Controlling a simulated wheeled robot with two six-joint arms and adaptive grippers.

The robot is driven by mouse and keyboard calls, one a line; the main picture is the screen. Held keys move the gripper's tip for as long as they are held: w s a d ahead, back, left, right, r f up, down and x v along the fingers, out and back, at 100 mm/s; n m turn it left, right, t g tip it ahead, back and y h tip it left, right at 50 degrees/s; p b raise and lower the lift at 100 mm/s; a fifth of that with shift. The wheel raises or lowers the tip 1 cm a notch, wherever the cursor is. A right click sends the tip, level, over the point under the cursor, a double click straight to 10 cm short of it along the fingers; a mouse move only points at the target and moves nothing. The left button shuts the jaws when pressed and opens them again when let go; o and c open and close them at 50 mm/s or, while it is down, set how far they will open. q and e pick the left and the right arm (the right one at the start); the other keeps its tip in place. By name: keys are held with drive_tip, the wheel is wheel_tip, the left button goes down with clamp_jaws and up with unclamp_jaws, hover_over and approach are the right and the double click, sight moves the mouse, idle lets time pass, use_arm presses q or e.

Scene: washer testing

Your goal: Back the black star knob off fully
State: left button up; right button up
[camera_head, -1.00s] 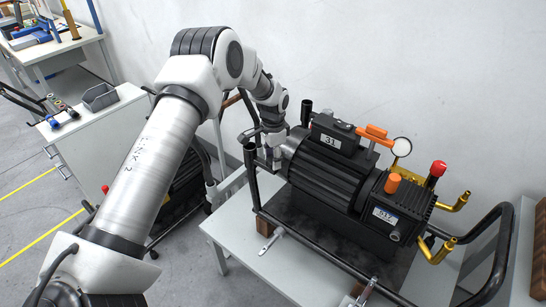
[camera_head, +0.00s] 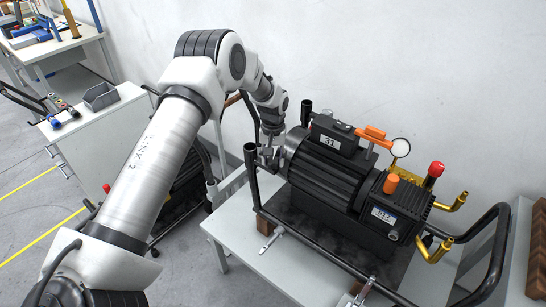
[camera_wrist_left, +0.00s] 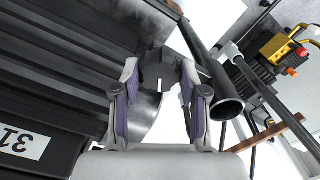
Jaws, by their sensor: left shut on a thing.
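The black star knob (camera_wrist_left: 158,70) shows in the left wrist view between the two fingers of my left gripper (camera_wrist_left: 160,84), with a short white mark on it. The gripper is shut on the knob, one finger on each side. In the head view my left gripper (camera_head: 267,157) is at the left end of the black motor-pump unit (camera_head: 330,172), and the knob cannot be made out there behind the fingers. My right gripper is not in view.
A black tube frame (camera_head: 251,172) surrounds the pump, and its open tube end (camera_wrist_left: 228,108) is close to the right finger in the wrist view. The pump stands on a light table (camera_head: 235,238). A gauge (camera_head: 401,147) and brass fittings (camera_head: 440,250) are farther right.

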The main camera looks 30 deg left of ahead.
sight(273, 159)
use_arm(q)
drive_tip(key=n+p, duration=0.1)
drive_tip(key=n, duration=0.5)
drive_tip(key=shift+n, duration=0.3)
drive_tip(key=n+p, duration=0.1)
drive_tip(key=n, duration=0.4)
drive_tip(key=shift+s+n, duration=0.1)
drive_tip(key=shift+n, duration=0.2)
drive_tip(key=o, duration=1.1)
drive_tip(key=shift+o, duration=0.2)
wheel_tip(273, 159, up, 12)
